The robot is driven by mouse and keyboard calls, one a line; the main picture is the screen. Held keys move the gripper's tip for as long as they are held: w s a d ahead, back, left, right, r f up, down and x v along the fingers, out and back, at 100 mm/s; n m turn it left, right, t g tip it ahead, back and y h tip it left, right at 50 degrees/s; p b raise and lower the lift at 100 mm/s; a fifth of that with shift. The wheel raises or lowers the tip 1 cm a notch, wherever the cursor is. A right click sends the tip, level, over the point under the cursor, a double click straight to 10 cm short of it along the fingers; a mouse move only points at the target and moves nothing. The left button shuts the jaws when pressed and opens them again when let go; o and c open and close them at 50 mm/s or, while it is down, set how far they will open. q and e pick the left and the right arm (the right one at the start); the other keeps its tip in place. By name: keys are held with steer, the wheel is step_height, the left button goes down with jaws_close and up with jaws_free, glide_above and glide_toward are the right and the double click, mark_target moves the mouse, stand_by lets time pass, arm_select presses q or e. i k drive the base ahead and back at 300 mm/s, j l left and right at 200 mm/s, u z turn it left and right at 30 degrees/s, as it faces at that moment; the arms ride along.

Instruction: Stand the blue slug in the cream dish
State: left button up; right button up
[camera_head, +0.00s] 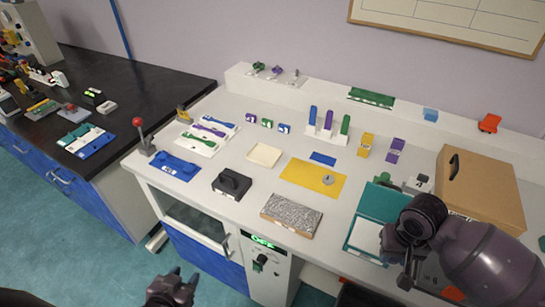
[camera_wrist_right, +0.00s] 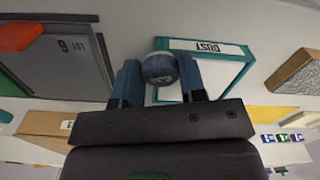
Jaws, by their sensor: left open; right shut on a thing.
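In the right wrist view, my right gripper (camera_wrist_right: 160,85) is shut on a dark blue-grey round piece, the slug (camera_wrist_right: 160,68), with a faint mark on its end face. In the head view, my right gripper (camera_head: 392,262) is over the teal-rimmed tray at the right; the slug cannot be made out there. The cream dish (camera_head: 265,155) is a shallow square on the bench, left of the yellow mat, well away from the right gripper; nothing shows in it. My left gripper (camera_head: 172,288) is open and empty, low in front of the bench.
The teal-rimmed tray (camera_head: 361,236), labelled DUST in the wrist view, lies below the right gripper. A cardboard box (camera_head: 482,190) stands right of it. A grey speckled block (camera_head: 291,215), a yellow mat (camera_head: 312,178) and a black block (camera_head: 232,184) lie around the dish.

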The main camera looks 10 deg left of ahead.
mark_target(258, 152)
steer(key=j, duration=0.7)
steer(key=k+j, duration=0.15)
steer(key=j, duration=0.55)
steer(key=i+j, duration=0.1)
steer(key=j, duration=0.25)
steer(key=i+j, duration=0.1)
steer(key=j, duration=0.25)
steer(key=i+j, duration=0.35)
steer(key=j, duration=0.3)
steer(key=i+j+z, duration=0.1)
steer(key=i+j, duration=0.1)
steer(key=j, duration=0.1)
